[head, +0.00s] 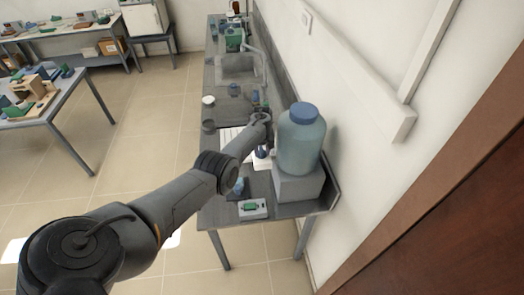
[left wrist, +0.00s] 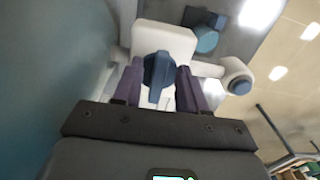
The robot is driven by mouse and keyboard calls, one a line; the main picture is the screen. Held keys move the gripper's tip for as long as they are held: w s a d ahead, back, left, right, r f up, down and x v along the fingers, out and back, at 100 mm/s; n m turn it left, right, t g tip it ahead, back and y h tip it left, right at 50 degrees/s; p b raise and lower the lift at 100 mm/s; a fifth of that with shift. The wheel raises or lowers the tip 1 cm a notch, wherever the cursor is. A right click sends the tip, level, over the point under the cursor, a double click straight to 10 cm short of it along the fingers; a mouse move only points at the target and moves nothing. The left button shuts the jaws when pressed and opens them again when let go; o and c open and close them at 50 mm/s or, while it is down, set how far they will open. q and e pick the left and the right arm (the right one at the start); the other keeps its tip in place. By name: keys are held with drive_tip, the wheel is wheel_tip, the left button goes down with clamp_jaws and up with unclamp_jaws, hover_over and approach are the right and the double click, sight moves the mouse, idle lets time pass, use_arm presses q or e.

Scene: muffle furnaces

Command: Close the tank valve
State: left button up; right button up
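The tank (head: 302,142) is a large translucent blue-green jug with a blue lid, upright on a grey block at the near end of the bench. In the left wrist view, a blue valve handle (left wrist: 157,74) sits on a white valve body (left wrist: 165,38). The tank wall (left wrist: 45,75) fills the left side there. My left gripper (left wrist: 158,80) has its two purple fingers on either side of the handle, with narrow gaps showing beside its lower part. In the head view my left gripper (head: 264,146) is beside the tank, mostly hidden. My right gripper is out of view.
The grey block (head: 298,184) stands against the wall. A small white device with a green top (head: 252,208) lies near the bench's front edge. A sink (head: 238,66) and small dishes are farther along. Another table (head: 50,112) stands left, across open floor.

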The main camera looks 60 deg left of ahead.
sight(262, 153)
use_arm(q)
wheel_tip(262, 153, up, 11)
drive_tip(key=shift+p, duration=0.4)
idle(0.4)
drive_tip(key=shift+f, duration=0.2)
idle(0.3)
drive_tip(key=s+d+f+m+y, duration=0.1)
drive_tip(key=s+d+f+m, duration=0.25)
drive_tip(key=d, duration=0.35)
drive_tip(key=s+d+f+m+t+y, duration=0.1)
drive_tip(key=s+d+f+m, duration=0.25)
drive_tip(key=d, duration=0.25)
drive_tip(key=s+d+f+m+y, duration=0.1)
drive_tip(key=s+d+f+m, duration=0.1)
drive_tip(key=d+f, duration=0.35)
drive_tip(key=s+d+r+m+t+h, duration=0.1)
drive_tip(key=s+d+r+m, duration=0.2)
drive_tip(key=s+d, duration=0.6)
drive_tip(key=s+d+r+m+t+h, duration=0.1)
drive_tip(key=s+d+r+m+h, duration=0.1)
drive_tip(key=s+d, duration=0.6)
drive_tip(key=d+r+m, duration=0.1)
drive_tip(key=d+r, duration=0.1)
drive_tip(key=d, duration=0.3)
drive_tip(key=shift+s+d+t, duration=0.2)
drive_tip(key=shift+s+t, duration=0.1)
drive_tip(key=shift+s, duration=0.05)
drive_tip(key=shift+r, duration=0.1)
